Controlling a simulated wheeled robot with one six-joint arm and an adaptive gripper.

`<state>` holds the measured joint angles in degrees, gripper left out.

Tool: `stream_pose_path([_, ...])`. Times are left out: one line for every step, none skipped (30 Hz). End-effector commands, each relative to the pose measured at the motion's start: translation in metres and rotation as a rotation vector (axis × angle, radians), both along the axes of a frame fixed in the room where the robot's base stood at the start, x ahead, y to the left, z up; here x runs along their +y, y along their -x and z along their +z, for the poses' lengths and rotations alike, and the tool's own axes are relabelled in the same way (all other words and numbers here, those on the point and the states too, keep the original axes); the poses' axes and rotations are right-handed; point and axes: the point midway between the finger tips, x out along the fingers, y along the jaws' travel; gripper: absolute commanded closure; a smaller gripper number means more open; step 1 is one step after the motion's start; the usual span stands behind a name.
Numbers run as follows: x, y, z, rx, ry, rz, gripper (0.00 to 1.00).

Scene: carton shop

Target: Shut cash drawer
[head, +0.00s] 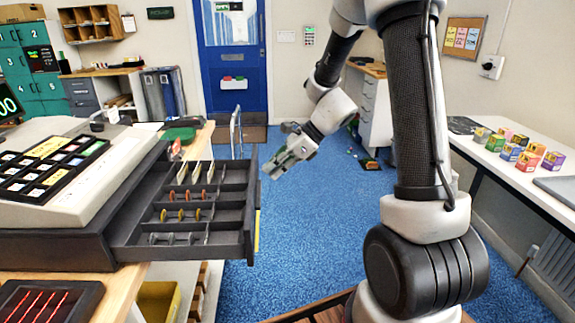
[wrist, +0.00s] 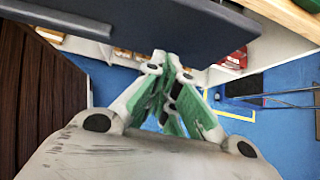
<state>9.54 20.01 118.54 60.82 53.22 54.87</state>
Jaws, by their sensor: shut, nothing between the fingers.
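The cash drawer (head: 232,212) is pulled open to the right from under the cash register (head: 60,185). Its dark tray shows rows of coins and several compartments. My gripper (head: 270,174) is shut and empty, just right of the drawer's far front corner, over the blue floor. In the wrist view my gripper (wrist: 172,75) shows its green-padded fingers together. The dark drawer front (wrist: 150,25) spans the top of that view, beyond the fingertips. I cannot tell whether they touch it.
The wooden counter (head: 135,283) carries the register. A white table (head: 520,175) with several small boxes stands at right. Blue floor (head: 330,220) is open between them.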

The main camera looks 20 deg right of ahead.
Motion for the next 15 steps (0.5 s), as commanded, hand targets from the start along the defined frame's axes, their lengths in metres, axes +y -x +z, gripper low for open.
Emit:
stream_pose_path([0.0034,-0.0009,0.0001,0.0,0.0,0.001,1.0])
stream_pose_path([0.0047,-0.0013,0.0002,0.0,0.0,0.001,1.0])
stream_pose_path([0.006,-0.0018,0.0002,0.0,0.0,0.001,1.0])
stream_pose_path([0.0067,-0.002,0.0002,0.0,0.0,0.001,1.0])
stream_pose_path([0.0072,-0.0021,0.0003,-0.001,0.0,0.001,1.0])
stream_pose_path([0.0075,-0.0022,0.0003,-0.001,0.0,0.001,1.0])
stream_pose_path([0.0074,-0.0023,0.0003,0.0,0.0,0.0,1.0])
stream_pose_path([0.0074,-0.0023,0.0004,0.0,0.0,0.0,1.0])
stream_pose_path([0.0073,-0.0023,0.0003,0.0,0.0,0.0,1.0])
stream_pose_path([0.0072,-0.0023,0.0004,0.0,0.0,0.0,1.0])
stream_pose_path([0.0072,-0.0023,0.0004,0.0,0.0,0.0,1.0])
stream_pose_path([0.0071,-0.0023,0.0004,0.0,0.0,0.0,1.0])
stream_pose_path([0.0071,-0.0023,0.0004,0.0,0.0,0.0,1.0])
stream_pose_path([0.0073,-0.0024,0.0004,0.0,0.0,0.0,1.0])
stream_pose_path([0.0077,-0.0025,0.0004,0.0,0.0,0.0,1.0])
